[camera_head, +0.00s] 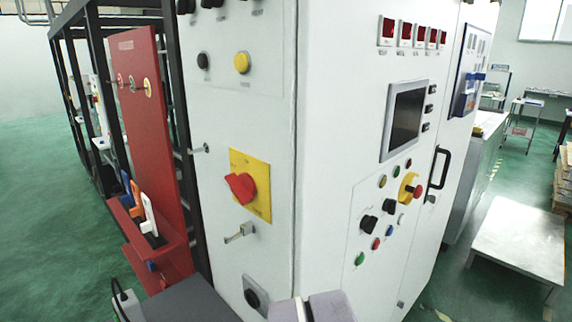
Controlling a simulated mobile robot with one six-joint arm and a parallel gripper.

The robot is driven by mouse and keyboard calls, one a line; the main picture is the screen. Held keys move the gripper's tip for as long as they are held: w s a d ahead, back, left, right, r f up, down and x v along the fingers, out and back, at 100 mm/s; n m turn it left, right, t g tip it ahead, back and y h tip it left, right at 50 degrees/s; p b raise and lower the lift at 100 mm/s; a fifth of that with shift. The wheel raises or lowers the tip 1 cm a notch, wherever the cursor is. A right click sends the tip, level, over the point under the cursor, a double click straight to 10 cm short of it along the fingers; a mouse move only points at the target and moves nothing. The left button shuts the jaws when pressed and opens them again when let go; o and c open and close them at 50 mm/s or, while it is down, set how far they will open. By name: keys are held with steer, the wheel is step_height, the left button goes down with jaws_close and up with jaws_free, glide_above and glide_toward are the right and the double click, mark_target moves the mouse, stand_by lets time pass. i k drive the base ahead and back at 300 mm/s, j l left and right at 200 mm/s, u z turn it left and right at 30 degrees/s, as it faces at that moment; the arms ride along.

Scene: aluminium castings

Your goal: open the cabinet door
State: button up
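A tall white cabinet (330,150) fills the middle of the view, with its corner edge towards me. Its right face looks like the door and appears shut against the frame. A black bow-shaped handle (437,173) sits upright near the far right edge of that face. A small metal lever latch (240,232) is on the left face, below a red rotary switch (240,187) on a yellow plate. My gripper cannot be made out; only a pale mauve-grey part, probably of my arm, shows at the bottom edge. Nothing is seen touching the handle.
The right face carries a dark screen (406,118), several buttons and a yellow-red emergency stop (411,187). A red panel and tray (165,250) stand at left on a black frame. A low white table (520,240) stands at right. Green floor lies between it and the cabinet.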

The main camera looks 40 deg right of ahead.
mark_target(477, 24)
steer(key=z, duration=2.25)
steer(key=i+l+u, duration=0.2)
steer(key=i+l, duration=0.8)
